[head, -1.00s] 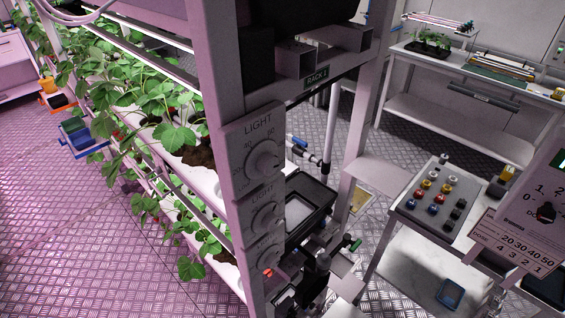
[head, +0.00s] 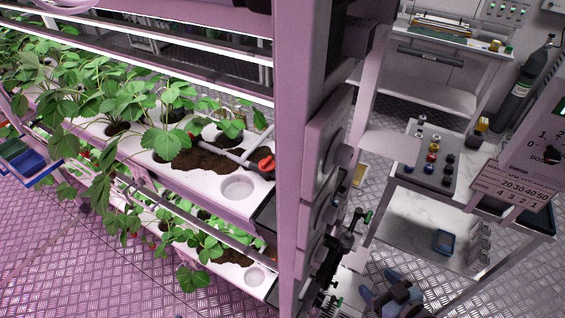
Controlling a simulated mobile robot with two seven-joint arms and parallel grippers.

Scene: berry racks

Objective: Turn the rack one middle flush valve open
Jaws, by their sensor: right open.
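A flush valve with a red handle (head: 266,163) sits at the near end of the middle white gutter (head: 205,185), on a grey pipe, just left of the rack post (head: 303,160). The direction of its handle is hard to read at this size. My right gripper (head: 380,287) is low at the bottom, right of the post and well apart from the valve. Its fingers are spread and nothing shows between them. My left gripper is not in view.
Strawberry plants (head: 170,142) fill the gutters on the left. A trolley (head: 400,215) with small coloured knobs stands to the right.

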